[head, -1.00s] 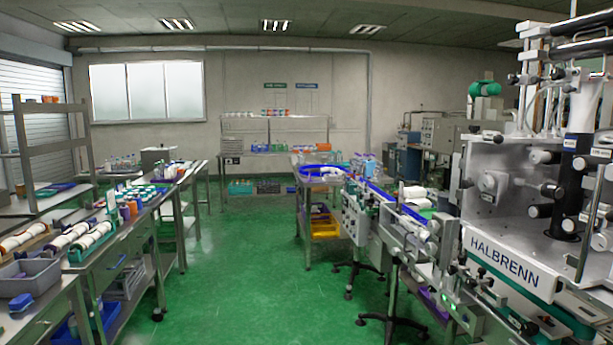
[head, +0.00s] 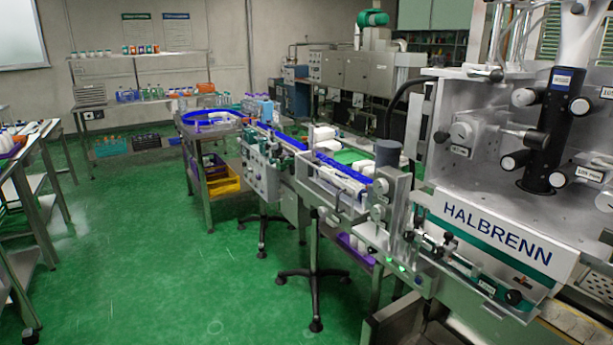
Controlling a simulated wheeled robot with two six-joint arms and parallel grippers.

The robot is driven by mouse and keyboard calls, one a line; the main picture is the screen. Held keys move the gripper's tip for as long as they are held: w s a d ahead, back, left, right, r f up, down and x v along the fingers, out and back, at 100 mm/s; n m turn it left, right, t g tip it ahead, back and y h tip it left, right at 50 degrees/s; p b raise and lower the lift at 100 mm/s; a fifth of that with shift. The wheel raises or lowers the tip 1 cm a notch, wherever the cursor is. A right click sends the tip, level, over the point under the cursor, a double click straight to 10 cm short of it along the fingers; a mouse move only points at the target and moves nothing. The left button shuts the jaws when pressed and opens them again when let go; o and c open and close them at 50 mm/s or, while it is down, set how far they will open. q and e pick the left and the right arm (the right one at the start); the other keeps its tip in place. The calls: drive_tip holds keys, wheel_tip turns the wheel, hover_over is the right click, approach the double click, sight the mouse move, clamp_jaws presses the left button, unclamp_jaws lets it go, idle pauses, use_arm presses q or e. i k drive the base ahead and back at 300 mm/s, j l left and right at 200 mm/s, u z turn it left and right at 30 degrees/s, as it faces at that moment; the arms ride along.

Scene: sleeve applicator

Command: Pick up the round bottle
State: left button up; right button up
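I cannot tell which item is the round bottle. Several small bottles (head: 92,54) stand on the top of the back shelf. More bottles stand on its lower level and on the floor-level crates, too small to make out. White bottles (head: 8,141) show at the left edge on a steel bench. Light-blue bottles (head: 259,108) stand behind the conveyor's far end. Neither of my grippers is in view.
The HALBRENN machine (head: 495,232) fills the right side. A conveyor (head: 330,178) runs from it to a round blue-rimmed table (head: 210,121). Stand feet (head: 316,276) stick out onto the floor. The green floor (head: 150,250) is clear at centre left.

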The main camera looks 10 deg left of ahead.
sight(121, 93)
drive_tip(key=i+j+u, duration=0.95)
drive_tip(key=u, duration=0.2)
drive_tip(key=i+u, duration=0.45)
drive_tip(key=i, duration=6.6)
drive_tip(key=i+z, duration=0.15)
drive_tip(key=i, duration=0.35)
drive_tip(key=i+j+z, duration=0.15)
drive_tip(key=i, duration=0.3)
drive_tip(key=i+j+z, duration=0.15)
drive_tip(key=i, duration=0.35)
drive_tip(key=i+j+z, duration=0.15)
drive_tip(key=i, duration=0.3)
